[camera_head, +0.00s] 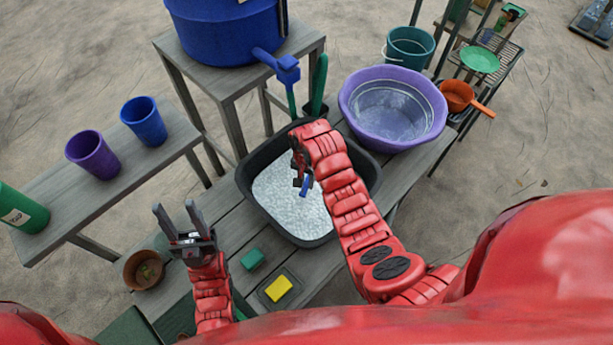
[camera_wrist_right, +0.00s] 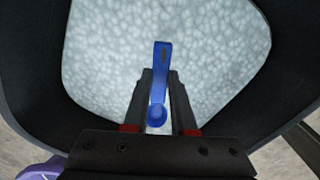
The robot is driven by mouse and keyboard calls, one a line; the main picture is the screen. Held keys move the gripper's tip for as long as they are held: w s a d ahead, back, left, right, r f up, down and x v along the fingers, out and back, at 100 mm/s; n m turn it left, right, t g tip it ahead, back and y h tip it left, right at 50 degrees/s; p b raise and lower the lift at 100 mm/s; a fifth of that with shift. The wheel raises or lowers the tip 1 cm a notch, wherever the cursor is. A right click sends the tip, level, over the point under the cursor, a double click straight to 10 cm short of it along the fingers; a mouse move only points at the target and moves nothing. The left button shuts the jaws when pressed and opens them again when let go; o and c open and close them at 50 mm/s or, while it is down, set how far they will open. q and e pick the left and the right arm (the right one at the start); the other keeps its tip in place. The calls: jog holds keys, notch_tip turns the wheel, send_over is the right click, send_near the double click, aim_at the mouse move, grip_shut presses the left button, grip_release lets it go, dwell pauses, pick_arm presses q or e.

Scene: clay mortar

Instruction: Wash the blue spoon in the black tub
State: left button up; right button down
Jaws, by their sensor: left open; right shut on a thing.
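The black tub (camera_head: 252,192) stands on the wooden bench and holds pale, foamy-looking water (camera_head: 290,197). My right gripper (camera_head: 303,180) is over the tub. It is shut on the blue spoon (camera_head: 306,187). In the right wrist view the blue spoon (camera_wrist_right: 162,80) lies between the fingers of the right gripper (camera_wrist_right: 161,82), with the water surface behind it. I cannot tell whether the spoon touches the water. My left gripper (camera_head: 180,215) is open and empty, left of the tub and above the bench.
A yellow sponge (camera_head: 279,288) and a green block (camera_head: 252,259) lie in front of the tub. A purple basin (camera_head: 391,107) stands right of it. A blue barrel (camera_head: 225,30) with a tap is behind it. Purple (camera_head: 93,154) and blue (camera_head: 144,121) cups stand on the left table.

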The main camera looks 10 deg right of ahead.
notch_tip(320, 180, down, 9)
jog(key=b, duration=0.4)
jog(key=shift+r, duration=0.2)
jog(key=shift+f, duration=0.2)
jog(key=shift+f+b, duration=0.4)
jog(key=shift+b, duration=0.1)
jog(key=shift+r, duration=0.2)
